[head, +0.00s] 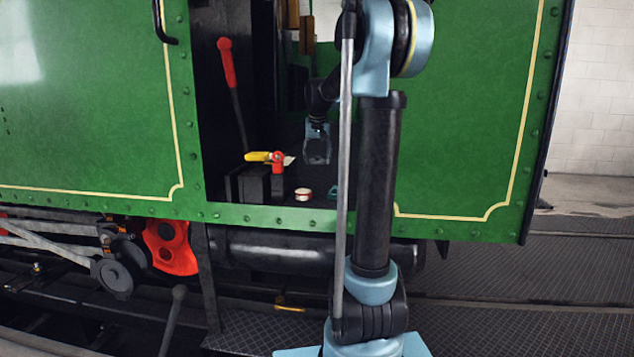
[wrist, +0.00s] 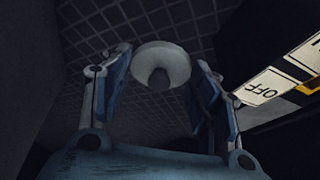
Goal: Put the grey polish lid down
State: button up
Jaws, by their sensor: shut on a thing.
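In the head view my gripper (head: 317,158) hangs pointing down inside the dark cab doorway, above the cab floor. I cannot make out the lid in the head view. A small red and white round tin (head: 303,194) stands on the cab floor, below and slightly left of my gripper.
A black box (head: 255,185) with a yellow and red handle (head: 270,157) stands left of the tin. A red-gripped lever (head: 228,65) rises behind it. A small teal item (head: 333,192) lies right of the tin, partly hidden by my arm. An OFF label (wrist: 265,88) is right of the gripper.

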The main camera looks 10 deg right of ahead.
send_near(318, 184)
jog(key=shift+x, duration=2.45)
jog(key=shift+f, duration=0.65)
jog(key=o, duration=0.6)
jog(key=shift+o, duration=0.3)
jog(key=shift+s+r, duration=0.1)
jog(key=shift+r, duration=0.25)
jog(key=v, duration=1.2)
jog(key=shift+r, duration=0.3)
